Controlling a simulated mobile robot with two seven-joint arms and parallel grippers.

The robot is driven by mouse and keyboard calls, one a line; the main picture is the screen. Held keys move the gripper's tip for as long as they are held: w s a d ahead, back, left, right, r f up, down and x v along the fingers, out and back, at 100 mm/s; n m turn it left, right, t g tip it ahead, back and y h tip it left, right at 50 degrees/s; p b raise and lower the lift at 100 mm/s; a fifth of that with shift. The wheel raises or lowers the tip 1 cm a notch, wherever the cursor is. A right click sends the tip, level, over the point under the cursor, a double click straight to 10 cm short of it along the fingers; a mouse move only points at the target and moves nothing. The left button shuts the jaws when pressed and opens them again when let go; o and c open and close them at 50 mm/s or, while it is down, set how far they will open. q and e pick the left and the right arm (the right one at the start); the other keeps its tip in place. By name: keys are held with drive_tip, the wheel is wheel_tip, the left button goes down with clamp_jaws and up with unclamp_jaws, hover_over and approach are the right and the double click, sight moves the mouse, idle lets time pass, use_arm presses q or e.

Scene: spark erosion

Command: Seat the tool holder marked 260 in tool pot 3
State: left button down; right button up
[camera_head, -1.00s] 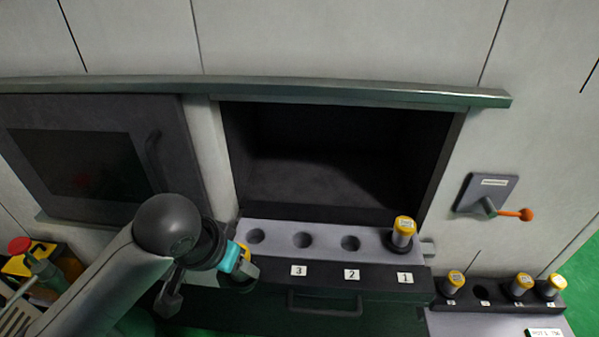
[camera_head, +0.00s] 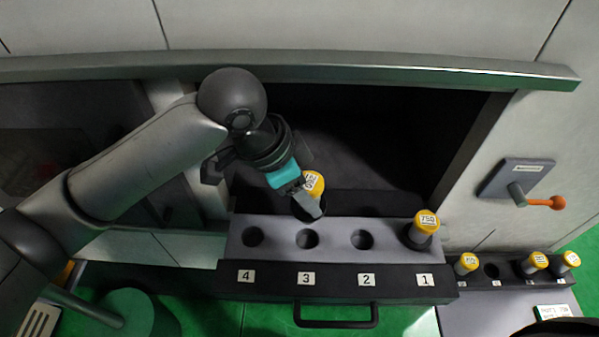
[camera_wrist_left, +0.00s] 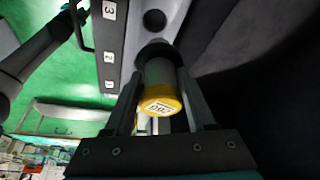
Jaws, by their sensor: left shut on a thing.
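My left gripper (camera_head: 305,192) is shut on a yellow-capped grey tool holder (camera_head: 314,184). It holds the holder tilted, above and a little behind tool pot 3 (camera_head: 309,239), which looks empty. The left wrist view shows the held holder (camera_wrist_left: 161,92) between the two fingers (camera_wrist_left: 160,115); its cap label is upside down and looks like 260. The holder's lower end is partly hidden. The number plate 3 (camera_head: 306,279) is on the rack front. My right gripper is not in view.
Pots 4 (camera_head: 252,237) and 2 (camera_head: 362,240) are empty. Pot 1 holds a yellow-capped holder (camera_head: 426,226) marked 750. A dark side rack (camera_head: 513,272) with several holders stands at right. An orange-knobbed lever (camera_head: 530,199) is on the wall. A dark open cabinet (camera_head: 380,150) lies behind the pots.

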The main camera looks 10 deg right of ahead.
use_arm(q)
drive_tip(key=shift+s+f+b, duration=0.35)
drive_tip(key=shift+f+b, duration=0.15)
drive_tip(key=shift+b, duration=0.25)
wheel_tip(320, 180, down, 3)
drive_tip(key=b, duration=0.3)
drive_tip(key=shift+w+r+b, duration=0.1)
drive_tip(key=shift+b, duration=0.3)
drive_tip(key=shift+f, duration=0.35)
wheel_tip(320, 180, down, 5)
drive_tip(key=shift+r+b, duration=0.1)
drive_tip(key=shift+b, duration=0.45)
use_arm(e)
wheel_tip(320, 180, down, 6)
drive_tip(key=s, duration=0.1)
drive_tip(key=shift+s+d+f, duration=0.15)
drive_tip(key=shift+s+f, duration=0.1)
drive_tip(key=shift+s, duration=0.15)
use_arm(q)
drive_tip(key=shift+f, duration=0.55)
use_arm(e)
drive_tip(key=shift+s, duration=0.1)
use_arm(q)
drive_tip(key=shift+c, duration=0.7)
unclamp_jaws()
drive_tip(key=shift+f, duration=0.1)
